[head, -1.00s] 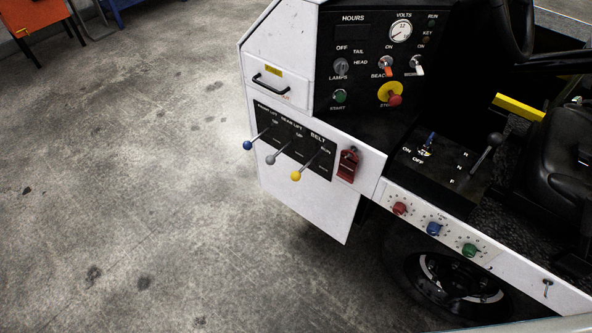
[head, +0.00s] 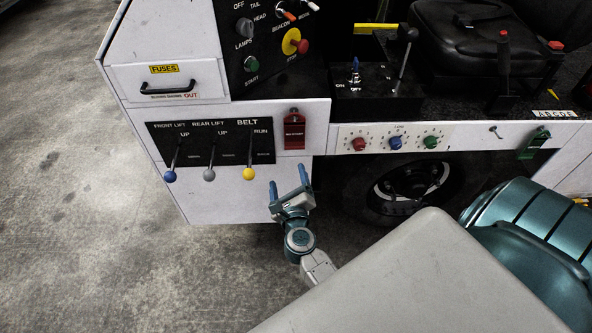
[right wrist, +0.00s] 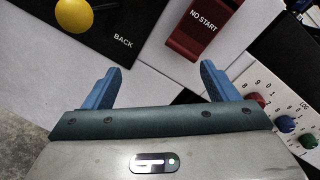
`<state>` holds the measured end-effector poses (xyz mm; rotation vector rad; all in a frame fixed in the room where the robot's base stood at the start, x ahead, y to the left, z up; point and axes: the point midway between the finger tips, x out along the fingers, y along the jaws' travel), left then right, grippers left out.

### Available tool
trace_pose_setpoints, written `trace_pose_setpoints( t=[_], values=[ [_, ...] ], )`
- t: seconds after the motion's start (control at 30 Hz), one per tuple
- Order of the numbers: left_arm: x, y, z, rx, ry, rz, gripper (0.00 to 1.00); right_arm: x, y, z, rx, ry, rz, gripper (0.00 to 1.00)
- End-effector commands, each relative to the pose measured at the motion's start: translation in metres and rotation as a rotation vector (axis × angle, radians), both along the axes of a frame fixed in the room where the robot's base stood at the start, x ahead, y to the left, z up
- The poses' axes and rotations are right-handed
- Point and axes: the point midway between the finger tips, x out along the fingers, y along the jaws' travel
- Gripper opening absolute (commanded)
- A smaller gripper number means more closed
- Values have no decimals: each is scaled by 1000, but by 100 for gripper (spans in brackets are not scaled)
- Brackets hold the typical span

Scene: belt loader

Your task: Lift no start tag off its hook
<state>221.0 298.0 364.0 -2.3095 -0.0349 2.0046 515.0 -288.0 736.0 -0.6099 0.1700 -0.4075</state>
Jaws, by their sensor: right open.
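The red NO START tag (head: 294,131) hangs on the white side panel of the loader, to the right of the belt lever panel. It also shows at the top of the right wrist view (right wrist: 203,27), ahead of the fingers and a little right of centre. Its hook is too small to make out clearly. My right gripper (head: 287,183) is open and empty, below the tag in the head view and apart from it. Its two blue fingers also show spread apart in the right wrist view (right wrist: 157,86). My left gripper is not in view.
The lever with the yellow knob (head: 249,174) stands close to the left of my right gripper. Red, blue and green dials (head: 396,143) lie to the right of the tag. A green tag (head: 534,141) hangs farther right. The floor at left is clear.

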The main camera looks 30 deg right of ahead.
Motion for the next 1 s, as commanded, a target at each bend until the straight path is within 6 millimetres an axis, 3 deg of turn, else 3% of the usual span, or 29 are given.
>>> trace_pose_setpoints(
  t=[0.1,0.3,0.47,1.0],
  values=[
    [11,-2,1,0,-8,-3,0,-5,-11,39,285,-185,-80,80],
    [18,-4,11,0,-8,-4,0,-12,-19,71,519,-319,-122,80],
    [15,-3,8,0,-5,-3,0,-1,-26,76,541,-331,-123,80],
    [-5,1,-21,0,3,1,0,71,-70,75,536,-327,-123,80]
  ],
)
